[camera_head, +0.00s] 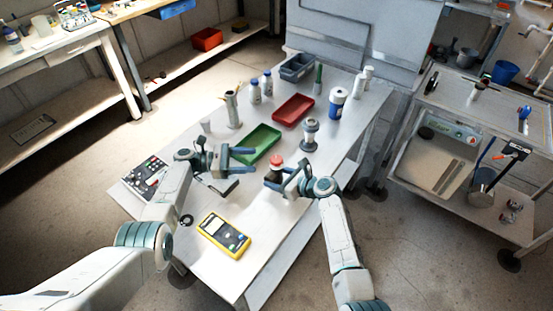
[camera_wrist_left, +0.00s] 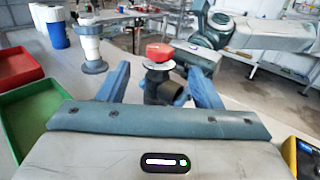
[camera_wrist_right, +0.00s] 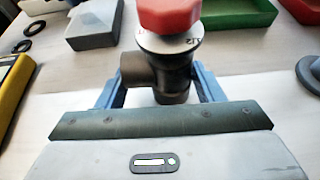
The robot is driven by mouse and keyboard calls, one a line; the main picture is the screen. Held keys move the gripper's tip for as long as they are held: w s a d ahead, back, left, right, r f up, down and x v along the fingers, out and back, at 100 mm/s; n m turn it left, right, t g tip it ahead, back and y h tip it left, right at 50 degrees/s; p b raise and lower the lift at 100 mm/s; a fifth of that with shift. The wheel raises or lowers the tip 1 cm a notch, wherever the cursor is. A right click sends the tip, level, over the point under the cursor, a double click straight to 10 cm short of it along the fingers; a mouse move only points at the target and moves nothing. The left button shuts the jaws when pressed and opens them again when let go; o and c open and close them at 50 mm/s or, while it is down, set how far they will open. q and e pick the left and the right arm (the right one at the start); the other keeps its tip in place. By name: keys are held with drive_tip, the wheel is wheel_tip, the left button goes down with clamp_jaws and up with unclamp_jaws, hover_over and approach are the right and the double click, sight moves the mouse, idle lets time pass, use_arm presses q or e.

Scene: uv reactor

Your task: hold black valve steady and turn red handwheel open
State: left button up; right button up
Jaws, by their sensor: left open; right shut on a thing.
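The black valve (camera_wrist_right: 172,75) stands upright on the table, with the red handwheel (camera_wrist_right: 168,14) on top above a pale marked disc. My right gripper (camera_wrist_right: 155,90) is shut on the black valve's body, a finger on either side. In the head view the red handwheel (camera_head: 276,160) shows beside the right gripper (camera_head: 283,183). My left gripper (camera_head: 243,163) is open and empty, to the left of the valve and apart from it. In the left wrist view the red handwheel (camera_wrist_left: 159,52) and black valve (camera_wrist_left: 160,86) appear beyond and between the open fingers (camera_wrist_left: 165,88).
A green tray (camera_head: 261,146) and a red tray (camera_head: 293,108) lie behind the grippers. A grey-and-white flanged fitting (camera_head: 309,135) stands right of the green tray. A yellow meter (camera_head: 224,235) and a control box (camera_head: 146,177) lie at the front left.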

sight(277, 159)
use_arm(q)
drive_tip(key=d, duration=0.9)
drive_tip(key=shift+w+d, duration=0.2)
drive_tip(key=shift+d, duration=0.1)
drive_tip(key=shift+c, duration=0.5)
drive_tip(key=c, duration=0.9)
drive_tip(key=shift+f+n+t, duration=0.15)
drive_tip(key=shift+n+t, duration=0.25)
drive_tip(key=shift+t, duration=0.2)
drive_tip(key=shift+t, duration=0.4)
drive_tip(key=n+t+y, duration=0.1)
drive_tip(key=n+t, duration=0.2)
drive_tip(key=shift+s+t, duration=0.1)
drive_tip(key=shift+t, duration=0.3)
drive_tip(key=shift+n+t+y, duration=1.7)
drive_tip(key=shift+n+t, duration=0.3)
drive_tip(key=shift+t, duration=0.7)
